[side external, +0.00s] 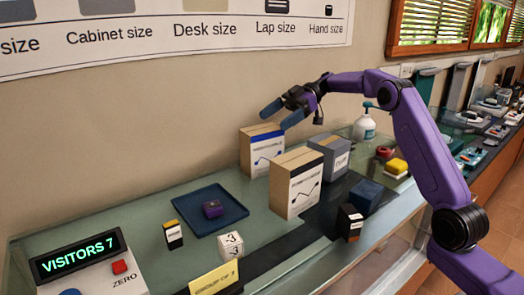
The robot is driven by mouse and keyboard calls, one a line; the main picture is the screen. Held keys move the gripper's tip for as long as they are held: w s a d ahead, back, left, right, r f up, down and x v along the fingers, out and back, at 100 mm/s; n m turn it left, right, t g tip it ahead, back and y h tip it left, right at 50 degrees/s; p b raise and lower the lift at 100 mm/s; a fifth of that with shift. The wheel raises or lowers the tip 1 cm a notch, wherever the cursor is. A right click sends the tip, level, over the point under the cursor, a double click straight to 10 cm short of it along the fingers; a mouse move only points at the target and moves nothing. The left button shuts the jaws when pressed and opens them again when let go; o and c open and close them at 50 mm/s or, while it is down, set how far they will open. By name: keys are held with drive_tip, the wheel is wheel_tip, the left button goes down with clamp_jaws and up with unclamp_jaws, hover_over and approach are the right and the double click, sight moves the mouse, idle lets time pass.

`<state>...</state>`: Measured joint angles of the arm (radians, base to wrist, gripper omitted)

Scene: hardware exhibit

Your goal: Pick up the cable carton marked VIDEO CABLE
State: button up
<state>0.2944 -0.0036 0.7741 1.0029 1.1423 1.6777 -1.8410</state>
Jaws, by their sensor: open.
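Three cartons stand close together on the glass counter, each with a printed front. One carton (262,155) at the back left has a brown top and a blue band. A larger carton (297,190) in front has a brown top and white front with a dark line drawing. A grey carton (335,160) stands at the right. Their lettering is too small to read surely, so I cannot tell which is marked VIDEO CABLE. My gripper (282,115) is open and empty, its blue fingers pointing left above the back-left carton, apart from it.
A blue tray (175,217) holding a small purple block lies left of the cartons. A small yellow-black box (173,234), a white cube (231,245), a dark box (349,223) and a blue block (366,197) stand nearby. A pump bottle (365,124) is behind right.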

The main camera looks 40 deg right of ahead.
sight(264, 128)
drive_tip(key=shift+s+x, duration=0.15)
drive_tip(key=shift+x, duration=1.4)
drive_tip(key=shift+s+x, duration=0.1)
drive_tip(key=shift+x, duration=1.45)
drive_tip(key=shift+f, duration=0.1)
drive_tip(key=c, duration=1.6)
